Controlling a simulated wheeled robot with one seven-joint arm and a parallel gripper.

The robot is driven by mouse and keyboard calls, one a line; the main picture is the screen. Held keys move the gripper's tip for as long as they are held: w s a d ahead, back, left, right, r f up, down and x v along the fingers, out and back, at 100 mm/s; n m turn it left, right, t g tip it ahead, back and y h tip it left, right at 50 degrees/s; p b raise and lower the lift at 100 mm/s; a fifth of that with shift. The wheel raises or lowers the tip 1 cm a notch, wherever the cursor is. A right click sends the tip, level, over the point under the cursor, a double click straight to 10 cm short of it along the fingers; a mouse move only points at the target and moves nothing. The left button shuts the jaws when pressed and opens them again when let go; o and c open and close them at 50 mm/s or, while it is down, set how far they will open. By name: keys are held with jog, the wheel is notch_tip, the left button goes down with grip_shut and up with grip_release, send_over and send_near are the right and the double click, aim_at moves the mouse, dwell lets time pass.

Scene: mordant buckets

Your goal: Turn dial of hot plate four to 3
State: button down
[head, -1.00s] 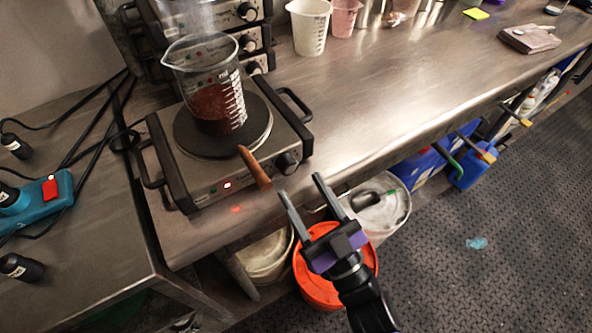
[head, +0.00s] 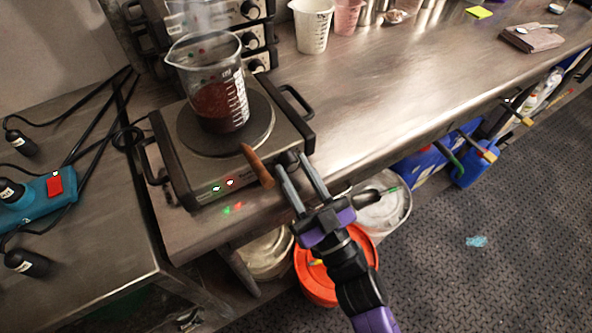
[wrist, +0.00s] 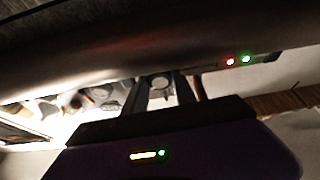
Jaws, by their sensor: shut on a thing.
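The hot plate (head: 207,190) stands at the near left corner of the steel bench, with a glass beaker (head: 212,85) of dark red liquid on its round top. Its black dial (head: 288,157) is at the right end of the front panel, mostly hidden by my fingers. My gripper (head: 294,160) reaches up from the lower right and is shut on the dial, one finger on each side. The wrist view shows the dial's pale round end (wrist: 160,84) between the fingers; its number marks cannot be read. A red and a green light (wrist: 246,58) are lit on the panel.
A wooden handle (head: 257,165) sticks out over the front panel, close left of my fingers. More hot plates (head: 252,38) are stacked behind. An orange bucket (head: 312,278) stands below the bench edge. The bench to the right is largely clear.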

jog(key=shift+r+n+p, duration=0.1)
jog(key=shift+n+p, duration=0.3)
jog(key=n+y+p, duration=0.1)
jog(key=n+g+p, duration=0.1)
jog(key=n, duration=0.1)
jog(key=shift+w+r+n+g+y+p, duration=0.1)
jog(key=shift+r+n+g+y+p, duration=0.05)
jog(key=shift+n+g+y+p, duration=0.2)
jog(key=shift+d+n+g+y+p, duration=0.1)
jog(key=shift+n+g+y+p, duration=0.45)
jog(key=shift+n, duration=0.9)
jog(key=shift+n+g+y+p, duration=0.2)
jog(key=shift+n+g+p, duration=0.4)
jog(key=shift+n+p, duration=0.6)
jog(key=shift+f+n, duration=0.2)
jog(key=shift+n, duration=0.1)
jog(key=c, duration=1)
grip_release()
jog(key=shift+f+b, duration=0.15)
jog(key=shift+b, duration=0.2)
